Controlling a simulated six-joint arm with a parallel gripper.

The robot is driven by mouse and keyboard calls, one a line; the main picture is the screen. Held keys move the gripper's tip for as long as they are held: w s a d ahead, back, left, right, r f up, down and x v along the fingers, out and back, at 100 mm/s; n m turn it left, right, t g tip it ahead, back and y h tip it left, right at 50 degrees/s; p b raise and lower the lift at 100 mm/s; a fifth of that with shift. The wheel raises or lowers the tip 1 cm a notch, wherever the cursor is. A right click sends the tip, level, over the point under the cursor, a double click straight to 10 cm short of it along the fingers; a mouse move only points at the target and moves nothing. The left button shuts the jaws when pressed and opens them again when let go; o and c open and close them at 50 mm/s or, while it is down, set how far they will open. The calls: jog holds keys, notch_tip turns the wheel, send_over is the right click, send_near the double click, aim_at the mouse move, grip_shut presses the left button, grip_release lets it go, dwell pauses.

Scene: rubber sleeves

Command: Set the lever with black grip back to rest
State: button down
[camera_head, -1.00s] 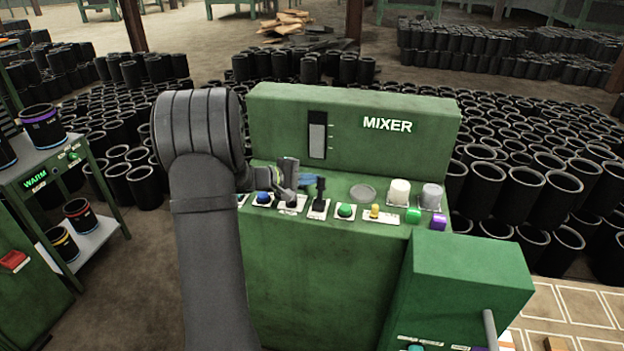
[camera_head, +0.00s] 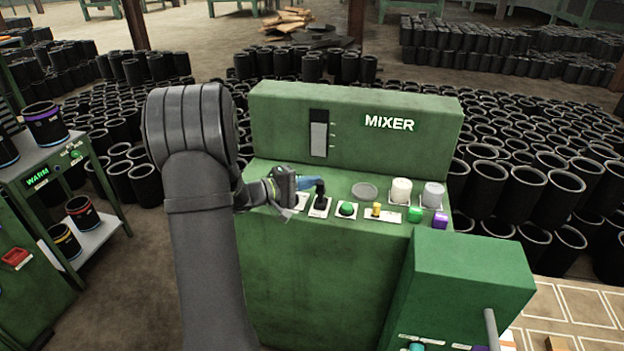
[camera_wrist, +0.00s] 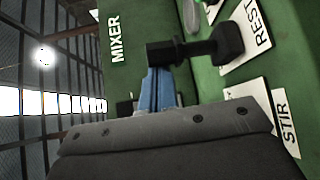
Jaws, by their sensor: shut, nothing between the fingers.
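The lever with black grip (camera_head: 320,187) stands on a white plate on the green mixer panel. In the wrist view its grip and stem (camera_wrist: 195,48) show large, with a white label reading REST (camera_wrist: 258,22) beside it and one reading STIR (camera_wrist: 288,122) lower down. My gripper (camera_head: 310,183) is shut and empty, just left of the lever. Its blue fingers show in the wrist view (camera_wrist: 156,75), with their tips close to the black grip. I cannot tell whether they touch it. My wrist hides the controls farther left.
The green mixer (camera_head: 285,115) rises behind the panel. Right of the lever are a green button (camera_head: 346,209), a yellow knob (camera_head: 376,210) and two pale cylinders (camera_head: 401,190). A green box (camera_head: 465,265) stands at front right.

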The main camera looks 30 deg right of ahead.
jog(key=shift+s+a+f+m+h, duration=0.1)
jog(key=shift+s+a+m+h, duration=0.3)
jog(key=shift+h, duration=0.1)
jog(key=shift+s+a+f, duration=0.15)
jog(key=shift+s+a, duration=0.25)
jog(key=shift+a, duration=0.05)
jog(key=shift+s+f, duration=0.15)
jog(key=shift+a, duration=0.1)
jog(key=w+a+f, duration=0.1)
jog(key=a+f, duration=0.1)
jog(key=a, duration=0.7)
jog(key=shift+w+a+f, duration=0.15)
jog(key=shift+a+f, duration=0.05)
jog(key=shift+f, duration=0.15)
jog(key=shift+d, duration=0.1)
